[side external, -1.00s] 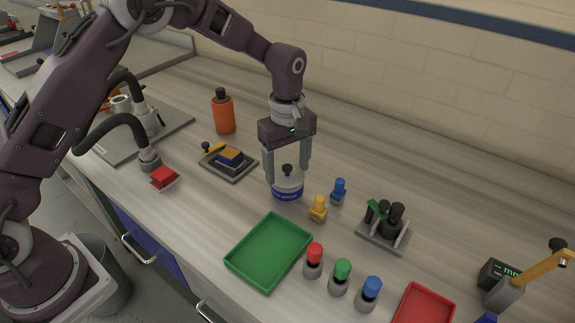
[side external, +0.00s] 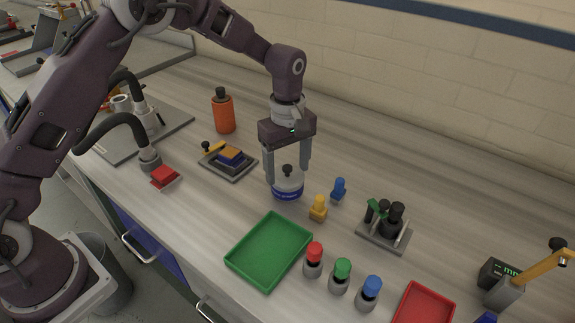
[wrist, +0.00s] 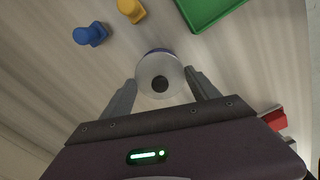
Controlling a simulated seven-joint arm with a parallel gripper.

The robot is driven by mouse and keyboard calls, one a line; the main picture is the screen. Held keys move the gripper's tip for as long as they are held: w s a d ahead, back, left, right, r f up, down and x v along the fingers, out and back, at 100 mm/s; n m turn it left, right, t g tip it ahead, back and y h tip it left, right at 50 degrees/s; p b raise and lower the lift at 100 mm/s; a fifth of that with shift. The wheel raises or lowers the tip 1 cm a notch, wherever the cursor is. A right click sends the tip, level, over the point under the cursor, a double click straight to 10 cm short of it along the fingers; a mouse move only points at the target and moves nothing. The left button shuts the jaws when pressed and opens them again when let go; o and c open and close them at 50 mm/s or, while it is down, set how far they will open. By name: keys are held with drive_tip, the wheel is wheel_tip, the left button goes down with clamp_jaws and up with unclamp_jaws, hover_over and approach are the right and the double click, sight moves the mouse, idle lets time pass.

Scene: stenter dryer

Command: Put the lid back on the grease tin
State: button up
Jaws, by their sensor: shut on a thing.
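The grease tin (side external: 288,194) is a short round tin with a blue band, upright on the bench. Its lid (wrist: 160,90) is a pale grey disc with a dark round knob (side external: 288,170), and it is over the tin's top. In the wrist view, a sliver of the tin's blue edge (wrist: 157,50) shows beyond the lid. My gripper (side external: 287,178) points down, its fingers on opposite sides of the lid; it also shows in the wrist view (wrist: 160,88). It is shut on the lid. I cannot tell whether the lid is fully seated.
A yellow peg piece (side external: 318,208) and a blue one (side external: 338,190) stand close right of the tin. A green tray (side external: 269,251) lies in front. An orange bottle (side external: 223,112) and a grey plate with blocks (side external: 229,171) are to the left. A black-handled tool rack (side external: 384,232) stands right.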

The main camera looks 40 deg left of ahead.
idle(0.4)
drive_tip(key=o, duration=1.5)
drive_tip(key=shift+r, duration=3.5)
clamp_jaws()
